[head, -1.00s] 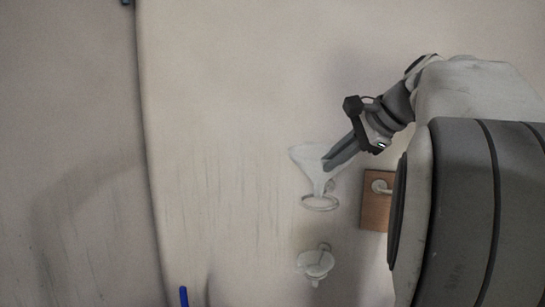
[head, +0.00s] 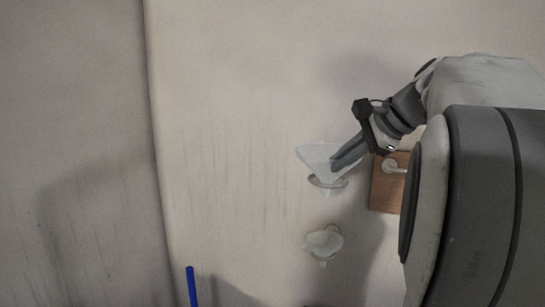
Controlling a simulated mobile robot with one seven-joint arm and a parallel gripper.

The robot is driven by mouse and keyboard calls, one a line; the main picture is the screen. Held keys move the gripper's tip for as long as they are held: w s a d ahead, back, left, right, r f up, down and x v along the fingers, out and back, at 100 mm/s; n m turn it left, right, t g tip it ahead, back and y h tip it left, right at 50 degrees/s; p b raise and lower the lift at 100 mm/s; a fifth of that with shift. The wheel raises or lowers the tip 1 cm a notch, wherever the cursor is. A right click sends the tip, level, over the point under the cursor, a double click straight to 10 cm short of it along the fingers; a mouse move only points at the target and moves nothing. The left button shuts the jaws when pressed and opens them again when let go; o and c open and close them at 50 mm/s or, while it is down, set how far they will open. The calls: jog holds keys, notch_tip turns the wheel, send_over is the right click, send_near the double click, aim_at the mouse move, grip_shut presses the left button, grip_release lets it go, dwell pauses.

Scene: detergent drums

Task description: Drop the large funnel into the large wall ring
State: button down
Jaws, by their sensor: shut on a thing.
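The large funnel (head: 314,156) is translucent white, mouth up and slightly tilted. My gripper (head: 335,168) is shut on its right side, the fingers reaching down to it from the upper right. The large wall ring (head: 313,183) is directly below the funnel's cone. The funnel's lower part overlaps the ring and its spout appears to pass into it. I cannot tell whether the cone rests on the rim.
A smaller white funnel (head: 324,240) sits in a lower holder on the wall. A brown wooden board (head: 387,198) with a white hook (head: 393,167) is close to the right of the ring. A blue rod (head: 191,285) stands at the lower left. The wall left of the ring is bare.

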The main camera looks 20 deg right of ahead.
jog(key=c, duration=0.9)
grip_release()
jog(key=shift+r, duration=0.1)
jog(key=p+v, duration=0.1)
jog(key=v, duration=1.6)
jog(key=shift+s+d+r+p, duration=0.1)
jog(key=shift+p, duration=0.3)
